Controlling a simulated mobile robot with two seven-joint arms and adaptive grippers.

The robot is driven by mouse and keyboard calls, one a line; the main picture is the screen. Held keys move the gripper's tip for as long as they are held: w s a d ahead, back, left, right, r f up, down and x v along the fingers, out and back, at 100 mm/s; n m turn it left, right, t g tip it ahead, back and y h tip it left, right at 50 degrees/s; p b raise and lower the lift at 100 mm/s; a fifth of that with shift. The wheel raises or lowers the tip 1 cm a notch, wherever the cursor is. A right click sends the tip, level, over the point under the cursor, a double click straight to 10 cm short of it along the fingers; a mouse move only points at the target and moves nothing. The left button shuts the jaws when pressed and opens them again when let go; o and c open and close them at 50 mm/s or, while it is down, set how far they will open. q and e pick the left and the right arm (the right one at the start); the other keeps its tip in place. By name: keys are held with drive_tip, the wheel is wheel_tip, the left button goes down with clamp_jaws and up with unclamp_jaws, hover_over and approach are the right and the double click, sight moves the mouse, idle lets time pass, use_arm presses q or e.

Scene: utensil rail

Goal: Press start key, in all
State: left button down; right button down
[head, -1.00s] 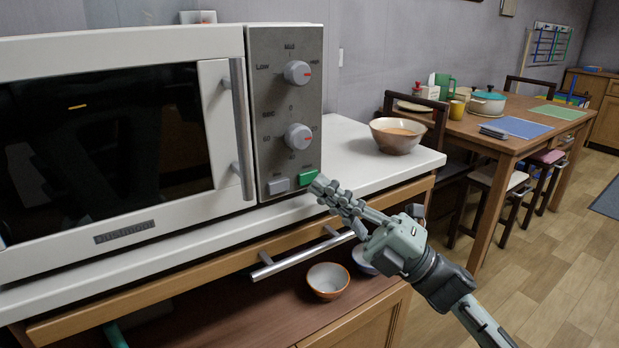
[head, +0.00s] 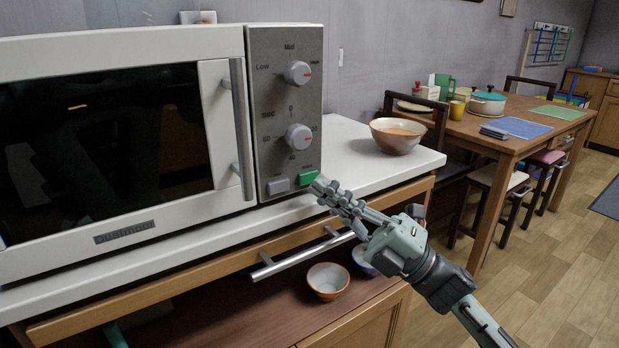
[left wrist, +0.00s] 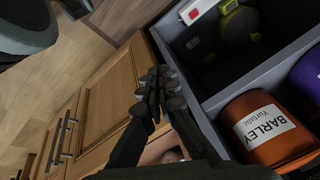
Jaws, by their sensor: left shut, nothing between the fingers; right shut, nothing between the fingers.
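The white microwave (head: 170,218) stands on the counter at the left of the head view, its door closed. Its grey control panel (head: 270,125) has two round knobs, a grey key (head: 279,186) and the green start key (head: 308,177) at the lower right. My right gripper (head: 317,186) is shut and empty, its fingertips right at the green key's lower right edge. I cannot tell whether they touch it or press it in. My left gripper (left wrist: 157,82) is shut and empty in the left wrist view, away from the microwave, beside an open compartment box.
A bowl (head: 397,136) stands on the counter right of the microwave. A drawer handle (head: 300,256) juts out below my right gripper. An orange bowl (head: 327,281) sits on the shelf beneath. An orange barley canister (left wrist: 268,128) stands in the box near my left gripper.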

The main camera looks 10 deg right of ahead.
drive_tip(key=shift+w, duration=0.1)
drive_tip(key=shift+w+a, duration=0.15)
drive_tip(key=shift+w, duration=0.15)
